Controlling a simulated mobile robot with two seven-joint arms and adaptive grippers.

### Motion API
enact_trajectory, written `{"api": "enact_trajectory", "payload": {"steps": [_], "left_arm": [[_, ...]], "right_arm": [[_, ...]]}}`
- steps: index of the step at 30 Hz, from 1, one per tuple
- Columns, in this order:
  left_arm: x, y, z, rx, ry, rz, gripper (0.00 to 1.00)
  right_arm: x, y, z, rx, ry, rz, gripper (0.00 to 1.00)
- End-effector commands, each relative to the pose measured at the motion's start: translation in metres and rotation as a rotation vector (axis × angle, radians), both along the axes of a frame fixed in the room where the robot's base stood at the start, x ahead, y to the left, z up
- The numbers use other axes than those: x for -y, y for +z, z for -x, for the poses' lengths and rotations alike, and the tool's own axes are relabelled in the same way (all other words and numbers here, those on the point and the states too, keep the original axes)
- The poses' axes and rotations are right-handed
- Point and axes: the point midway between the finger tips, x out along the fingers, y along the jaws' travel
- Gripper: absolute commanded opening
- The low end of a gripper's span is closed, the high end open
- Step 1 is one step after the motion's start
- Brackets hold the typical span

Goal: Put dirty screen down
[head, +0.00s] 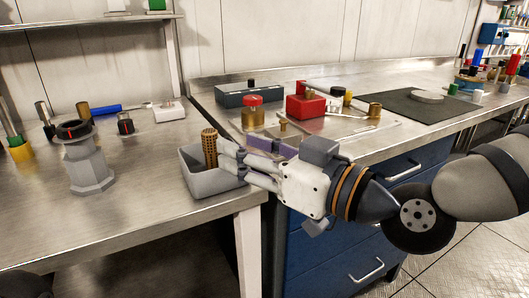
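The dirty screen is a brown perforated cylinder (210,147), standing upright with its lower part inside a grey open bin (213,184) at the right edge of the left bench. My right gripper (221,154) reaches in from the right over the bin. Its fingertips are right beside the screen, with a gap between the two fingers. I cannot tell whether they clasp the screen or only stand next to it. The screen's foot is hidden by the bin wall, so its contact with the bin floor is unclear. My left gripper is not in view.
A grey flanged housing (88,160) stands on the left bench (130,215), with small knobs and a blue-handled tool (105,109) behind it. The right bench holds a red block (305,106), a brass part with red cap (252,115) and a dark mat (402,106). The left bench's front is clear.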

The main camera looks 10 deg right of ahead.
Motion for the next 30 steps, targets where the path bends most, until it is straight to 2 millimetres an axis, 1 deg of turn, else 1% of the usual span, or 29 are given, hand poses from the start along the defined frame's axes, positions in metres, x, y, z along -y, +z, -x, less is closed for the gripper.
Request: {"api": "enact_trajectory", "payload": {"steps": [1,3,6,12,14,15,16,17,18,20,21,23,24,26,27,29,30], "left_arm": [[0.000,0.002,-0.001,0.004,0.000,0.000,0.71],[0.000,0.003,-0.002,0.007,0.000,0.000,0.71],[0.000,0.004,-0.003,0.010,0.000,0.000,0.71],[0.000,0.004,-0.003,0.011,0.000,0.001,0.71],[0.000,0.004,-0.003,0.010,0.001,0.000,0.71],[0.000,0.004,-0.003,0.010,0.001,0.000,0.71],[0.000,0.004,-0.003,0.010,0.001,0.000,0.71],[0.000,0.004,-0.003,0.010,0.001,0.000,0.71],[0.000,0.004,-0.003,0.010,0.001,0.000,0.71],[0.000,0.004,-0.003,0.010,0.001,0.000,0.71],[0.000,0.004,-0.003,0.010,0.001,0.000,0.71],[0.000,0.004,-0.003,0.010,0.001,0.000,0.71],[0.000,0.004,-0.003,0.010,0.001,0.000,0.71],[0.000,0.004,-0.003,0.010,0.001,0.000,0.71],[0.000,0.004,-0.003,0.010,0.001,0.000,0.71],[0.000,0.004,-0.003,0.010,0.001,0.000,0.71],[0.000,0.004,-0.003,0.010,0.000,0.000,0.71]], "right_arm": [[0.006,0.003,0.008,0.002,0.001,-0.003,0.40],[0.014,0.002,0.016,0.003,-0.001,-0.001,0.40],[0.020,0.002,0.024,0.003,0.000,-0.001,0.40],[0.024,0.000,0.029,0.001,0.001,-0.001,0.40],[0.023,-0.006,0.029,-0.018,0.002,0.002,0.40],[0.022,-0.019,0.030,-0.055,0.003,0.008,0.40],[0.021,-0.033,0.031,-0.099,0.004,0.013,0.40],[0.020,-0.053,0.034,-0.159,0.005,0.023,0.40],[0.019,-0.086,0.040,-0.259,0.005,0.035,0.40],[0.019,-0.142,0.056,-0.436,-0.004,0.063,0.40],[0.021,-0.179,0.072,-0.557,-0.013,0.081,0.40],[0.027,-0.231,0.101,-0.734,-0.036,0.113,0.40],[0.032,-0.264,0.124,-0.851,-0.053,0.140,0.40],[0.042,-0.307,0.162,-1.021,-0.087,0.182,0.40],[0.051,-0.333,0.190,-1.130,-0.114,0.215,0.40],[0.066,-0.367,0.237,-1.292,-0.159,0.272,0.40],[0.078,-0.385,0.270,-1.395,-0.193,0.317,0.40]]}}
